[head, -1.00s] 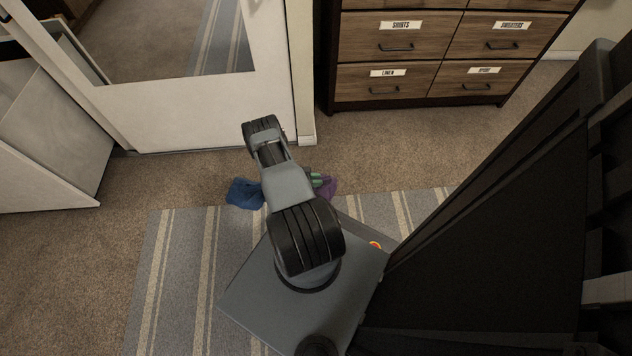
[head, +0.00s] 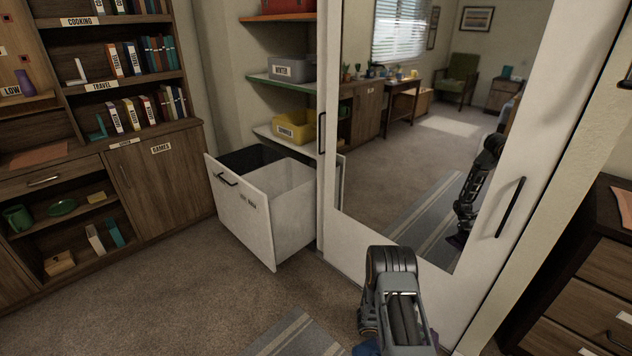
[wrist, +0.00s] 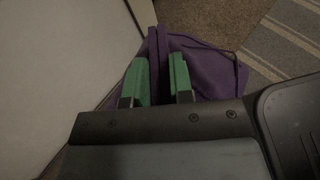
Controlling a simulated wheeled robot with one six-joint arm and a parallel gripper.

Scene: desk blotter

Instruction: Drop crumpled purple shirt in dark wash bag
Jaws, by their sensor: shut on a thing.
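The crumpled purple shirt (wrist: 215,68) hangs between the green fingers of my gripper (wrist: 159,68) in the wrist view. The fingers are shut on a fold of it, and cloth spreads to both sides. In the head view my arm hides the gripper; a bit of purple shows at the bottom edge, and the mirror reflects my arm with purple at its end.
A light bag (head: 290,180) sits beside the dark one, behind the white bin front (head: 243,212). The mirrored door (head: 420,130) stands close behind my arm. Carpet (head: 180,285) left of my arm is clear.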

